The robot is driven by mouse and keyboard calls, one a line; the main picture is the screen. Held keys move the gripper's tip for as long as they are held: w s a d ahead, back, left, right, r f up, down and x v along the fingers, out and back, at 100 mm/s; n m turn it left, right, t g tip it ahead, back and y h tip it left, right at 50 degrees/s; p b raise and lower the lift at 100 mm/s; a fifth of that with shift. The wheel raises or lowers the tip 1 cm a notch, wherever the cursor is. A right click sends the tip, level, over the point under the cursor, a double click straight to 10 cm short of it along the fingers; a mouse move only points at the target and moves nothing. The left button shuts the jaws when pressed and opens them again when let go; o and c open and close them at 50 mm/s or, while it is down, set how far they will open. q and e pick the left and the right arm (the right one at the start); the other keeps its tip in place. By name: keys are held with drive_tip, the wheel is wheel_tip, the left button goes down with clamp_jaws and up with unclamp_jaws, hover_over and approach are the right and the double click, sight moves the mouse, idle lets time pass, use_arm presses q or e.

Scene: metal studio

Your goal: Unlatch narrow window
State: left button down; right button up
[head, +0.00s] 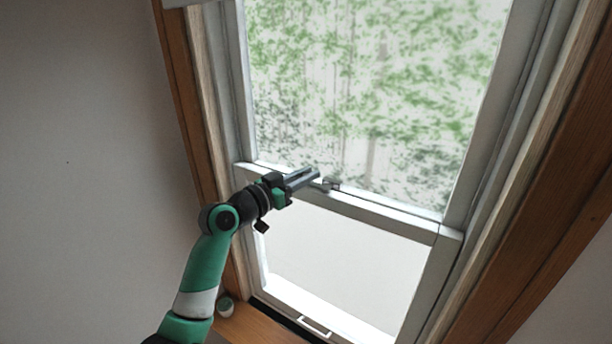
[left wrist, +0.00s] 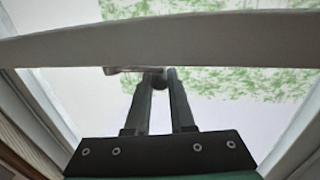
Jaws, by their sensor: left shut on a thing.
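The narrow window has a grey-white frame with a middle rail (head: 395,216) between the upper and lower panes. A small metal latch (head: 332,184) sits on that rail, left of its middle. My left gripper (head: 312,176) reaches in from the left, just above the rail, with its fingertips at the latch. In the left wrist view the two fingers (left wrist: 160,80) are close together around a round part of the latch (left wrist: 159,79). A flat metal lever of the latch (left wrist: 130,69) points left from there. The fingertips hide part of the latch. My right gripper is not in view.
A pull handle (head: 315,327) is on the bottom rail of the lower sash. Wooden trim (head: 545,215) borders the window on both sides.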

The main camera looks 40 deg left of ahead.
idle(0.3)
use_arm(q)
drive_tip(key=n+y+p, duration=0.1)
drive_tip(key=p, duration=0.1)
drive_tip(key=s+n+y+p, duration=0.1)
drive_tip(key=y+p, duration=0.1)
drive_tip(key=n+y+p, duration=0.1)
drive_tip(key=p, duration=0.1)
drive_tip(key=shift+s+d+r+y, duration=0.15)
drive_tip(key=shift+d+r+y, duration=0.15)
drive_tip(key=shift+d+y, duration=0.1)
drive_tip(key=n+g+y, duration=0.1)
drive_tip(key=n+y, duration=0.1)
drive_tip(key=y, duration=0.1)
drive_tip(key=s+d+n+g+y, duration=0.1)
drive_tip(key=n+g+y, duration=0.1)
drive_tip(key=y, duration=0.1)
drive_tip(key=s+n+g+y, duration=0.1)
drive_tip(key=n+g+y, duration=0.1)
drive_tip(key=shift+s+d+f+y, duration=0.1)
drive_tip(key=shift+d+f+y, duration=0.2)
drive_tip(key=shift+d+y, duration=0.1)
drive_tip(key=shift+n, duration=0.3)
drive_tip(key=shift+a+f, duration=0.1)
